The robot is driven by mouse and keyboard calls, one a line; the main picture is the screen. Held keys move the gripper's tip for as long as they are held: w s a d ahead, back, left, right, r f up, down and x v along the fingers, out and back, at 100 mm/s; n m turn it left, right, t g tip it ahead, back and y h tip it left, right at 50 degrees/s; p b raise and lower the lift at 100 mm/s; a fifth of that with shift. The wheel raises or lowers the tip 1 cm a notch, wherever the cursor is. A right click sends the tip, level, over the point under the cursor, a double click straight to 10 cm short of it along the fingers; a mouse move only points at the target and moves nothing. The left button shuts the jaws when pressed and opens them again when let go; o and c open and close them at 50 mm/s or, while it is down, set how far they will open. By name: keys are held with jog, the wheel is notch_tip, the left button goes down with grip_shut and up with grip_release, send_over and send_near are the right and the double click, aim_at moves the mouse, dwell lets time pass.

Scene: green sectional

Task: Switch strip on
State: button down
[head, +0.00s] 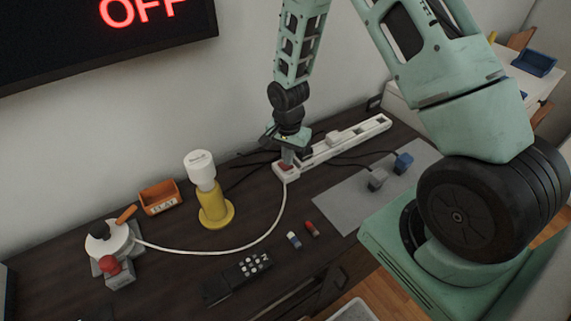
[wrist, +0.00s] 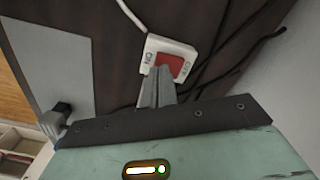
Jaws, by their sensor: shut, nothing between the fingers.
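The white power strip (head: 345,143) lies along the back of the dark desk by the wall. Its near end carries a red rocker switch, which shows in the wrist view (wrist: 171,65) with ON and OFF printed on the white housing (wrist: 154,46). My gripper (head: 287,162) points down over this switch end, and its shut, empty fingers (wrist: 160,75) cover part of the red rocker in the wrist view. I cannot tell whether the fingertips touch it. A screen (head: 100,35) on the wall reads OFF in red letters.
A yellow-based lamp (head: 213,207), an orange bin (head: 160,197) and a device with a red knob (head: 113,267) stand to the left. A black remote (head: 237,277) and two batteries (head: 303,234) lie in front. Plugs (head: 390,172) rest on a grey mat (head: 345,200) at right.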

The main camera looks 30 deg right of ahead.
jog(key=shift+f+b, duration=0.5)
jog(key=shift+f, duration=0.3)
dwell(0.4)
jog(key=shift+r+p, duration=2.7)
jog(key=shift+r, duration=0.85)
